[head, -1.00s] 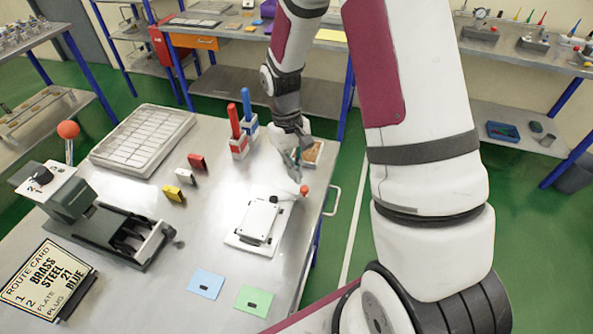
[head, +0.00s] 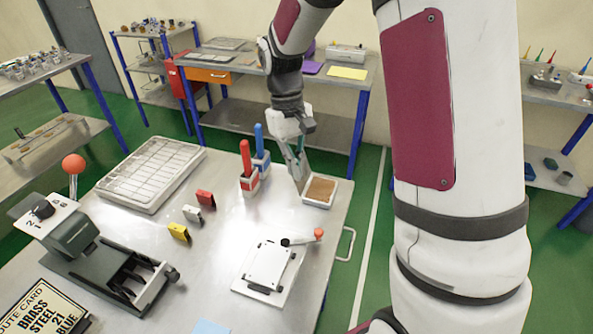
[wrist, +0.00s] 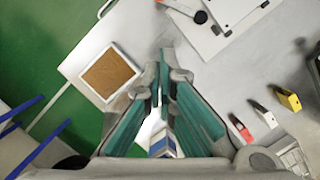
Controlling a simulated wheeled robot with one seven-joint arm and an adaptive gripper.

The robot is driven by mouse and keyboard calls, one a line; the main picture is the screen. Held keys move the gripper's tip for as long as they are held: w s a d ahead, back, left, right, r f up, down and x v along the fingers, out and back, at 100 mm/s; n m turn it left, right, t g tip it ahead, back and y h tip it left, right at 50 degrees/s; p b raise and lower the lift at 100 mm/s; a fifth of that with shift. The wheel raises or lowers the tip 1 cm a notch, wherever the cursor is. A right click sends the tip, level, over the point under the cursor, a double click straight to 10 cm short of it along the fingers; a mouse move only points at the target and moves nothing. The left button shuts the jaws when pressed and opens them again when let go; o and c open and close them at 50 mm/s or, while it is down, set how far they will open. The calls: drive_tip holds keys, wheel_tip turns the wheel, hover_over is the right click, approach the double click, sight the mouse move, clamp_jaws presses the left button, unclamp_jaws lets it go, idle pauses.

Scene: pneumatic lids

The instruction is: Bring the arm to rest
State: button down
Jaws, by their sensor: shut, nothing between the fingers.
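My gripper (head: 299,178) hangs pointing down over the back right of the metal table, between the two upright handled tools and a small tray with a brown pad (head: 320,190). Its fingers are together and hold nothing. In the wrist view my gripper (wrist: 158,62) also shows shut, with teal finger sides. The brown pad tray (wrist: 110,72) lies left of the fingers there. A red-handled tool (head: 247,165) and a blue-handled tool (head: 260,145) stand left of my gripper, apart from it in the head view.
A white plate fixture (head: 268,268) with a red-ball lever (head: 319,233) lies in front of my gripper. Red, white and yellow clips (head: 205,198), a slotted tray (head: 150,172) and a dark press (head: 95,250) stand to the left. Shelves (head: 270,75) line the back wall.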

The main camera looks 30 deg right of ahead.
idle(0.3)
drive_tip(key=s+a+r+t, duration=0.25)
drive_tip(key=s+r, duration=0.55)
drive_tip(key=r, duration=0.4)
drive_tip(key=s+a+r+t, duration=0.1)
drive_tip(key=s+r+t, duration=0.1)
drive_tip(key=s, duration=0.4)
drive_tip(key=s+r+t, duration=0.3)
drive_tip(key=s, duration=0.2)
drive_tip(key=shift+s+a+m, duration=0.35)
drive_tip(key=shift+a+m, duration=0.05)
